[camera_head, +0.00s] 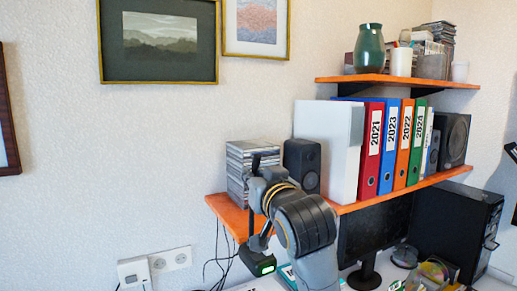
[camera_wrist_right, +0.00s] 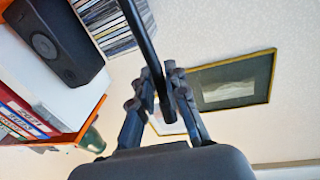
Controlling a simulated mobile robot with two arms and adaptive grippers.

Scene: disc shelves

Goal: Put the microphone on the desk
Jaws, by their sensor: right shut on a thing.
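My right gripper (camera_head: 258,183) is shut around a thin black stem, which appears to be the microphone (camera_head: 263,265). Its dark base with a green light hangs below the gripper in the head view, in front of the lower shelf's left end. In the right wrist view the stem (camera_wrist_right: 144,42) runs down between the closed fingers (camera_wrist_right: 168,95). The microphone's upper end is hard to make out. The white desk (camera_head: 488,284) shows only in part along the bottom of the head view. My left gripper is not in view.
The lower orange shelf (camera_head: 349,207) holds a disc stack (camera_head: 238,165), a speaker (camera_head: 302,162) and several binders close to my arm. A monitor (camera_head: 373,232) and a computer case (camera_head: 456,225) stand below it. A green vase (camera_head: 369,48) stands on the upper shelf.

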